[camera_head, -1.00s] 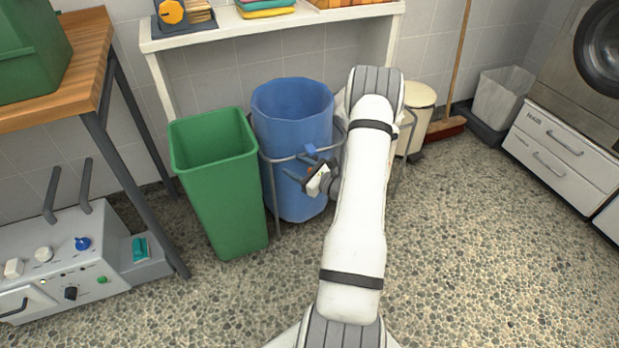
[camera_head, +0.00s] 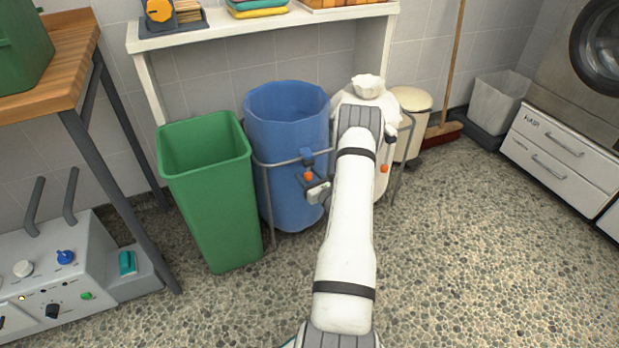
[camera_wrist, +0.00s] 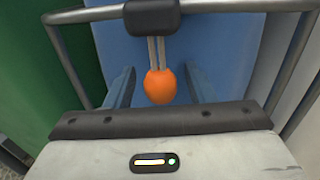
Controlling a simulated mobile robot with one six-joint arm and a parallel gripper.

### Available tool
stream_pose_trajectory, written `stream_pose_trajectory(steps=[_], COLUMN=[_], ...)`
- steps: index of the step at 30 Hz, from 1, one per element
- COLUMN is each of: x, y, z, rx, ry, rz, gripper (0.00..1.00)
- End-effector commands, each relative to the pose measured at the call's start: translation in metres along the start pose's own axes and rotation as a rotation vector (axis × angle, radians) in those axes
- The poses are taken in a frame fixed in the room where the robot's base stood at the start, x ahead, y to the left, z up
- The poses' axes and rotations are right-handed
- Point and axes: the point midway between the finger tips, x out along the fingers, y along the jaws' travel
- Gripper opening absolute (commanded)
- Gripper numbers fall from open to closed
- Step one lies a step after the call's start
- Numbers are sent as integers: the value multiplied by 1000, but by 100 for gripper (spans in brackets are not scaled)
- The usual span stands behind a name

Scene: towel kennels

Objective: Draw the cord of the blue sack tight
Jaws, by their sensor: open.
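The blue sack (camera_head: 287,110) hangs with its mouth wide open in a grey metal frame (camera_head: 268,205). In the wrist view two pale cord strands (camera_wrist: 157,52) run from the cord lock (camera_wrist: 152,17) down to the bead (camera_wrist: 160,86). My gripper (camera_wrist: 160,72) is open, with one finger on each side of the bead and a visible gap to both. In the head view my gripper (camera_head: 317,190) is just below the bead, partly hidden by my arm.
A green bin (camera_head: 215,200) stands close on the left. A white sack (camera_head: 368,87) with a gathered neck stands on the right, with its own orange bead (camera_head: 384,169). A cream pedal bin (camera_head: 412,105) and a broom (camera_head: 443,133) are farther right. The floor at right is clear.

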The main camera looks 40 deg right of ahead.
Motion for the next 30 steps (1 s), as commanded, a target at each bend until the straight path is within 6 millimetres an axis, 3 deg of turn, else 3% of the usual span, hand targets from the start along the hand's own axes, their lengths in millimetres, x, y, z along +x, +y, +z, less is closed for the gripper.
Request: stream_pose_trajectory(steps=[7,25,30], x=[1,0,0], y=[0,-1,-1], z=[0,0,0], rx=[0,0,0], ry=[0,0,0], rz=[0,-1,-1], gripper=[49,1,0])
